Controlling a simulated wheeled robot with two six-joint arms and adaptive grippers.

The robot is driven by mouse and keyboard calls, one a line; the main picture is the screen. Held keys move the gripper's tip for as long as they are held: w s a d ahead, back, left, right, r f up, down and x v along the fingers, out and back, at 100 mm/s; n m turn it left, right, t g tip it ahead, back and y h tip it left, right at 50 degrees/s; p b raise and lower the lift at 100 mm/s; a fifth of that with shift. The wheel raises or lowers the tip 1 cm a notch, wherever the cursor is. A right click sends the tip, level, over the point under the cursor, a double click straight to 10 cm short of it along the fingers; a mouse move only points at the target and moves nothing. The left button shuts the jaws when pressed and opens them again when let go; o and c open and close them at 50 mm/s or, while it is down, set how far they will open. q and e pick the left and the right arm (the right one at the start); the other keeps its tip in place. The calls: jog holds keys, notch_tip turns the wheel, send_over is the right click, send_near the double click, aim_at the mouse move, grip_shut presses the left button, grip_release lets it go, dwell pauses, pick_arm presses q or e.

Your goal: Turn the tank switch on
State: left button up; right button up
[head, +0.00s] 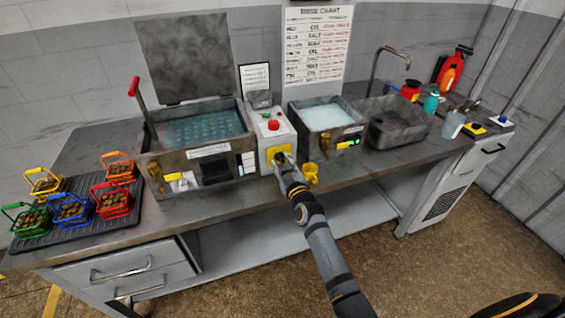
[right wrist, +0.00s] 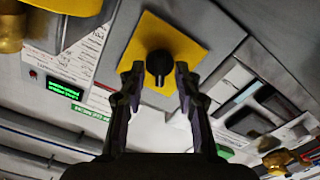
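The grey control box (head: 272,132) stands between two tanks on the bench. It has a red button on top and a yellow plate (head: 270,154) on its front, partly hidden by my right gripper. In the right wrist view, a black rotary switch (right wrist: 159,65) sits in the middle of the yellow plate (right wrist: 170,33); its pale mark points toward the bottom of the picture. My right gripper (right wrist: 159,72) is open, one fingertip on each side of the knob, with small gaps showing. It also shows in the head view (head: 282,160). My left gripper is not in view.
The left tank (head: 196,150) has a raised lid (head: 185,60) and a red-handled lever. The right tank (head: 327,125) holds pale liquid; brass taps (head: 310,175) stick out in front. Small coloured baskets (head: 70,208) stand on a dark mat at left. A sink (head: 395,125) and bottles are at right.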

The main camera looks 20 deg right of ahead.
grip_shut()
jog(key=shift+m, duration=0.4)
jog(key=m, duration=0.4)
jog(key=shift+d+r+m, duration=0.1)
jog(key=shift+m, duration=0.3)
jog(key=m, duration=0.6)
jog(key=shift+m, duration=0.3)
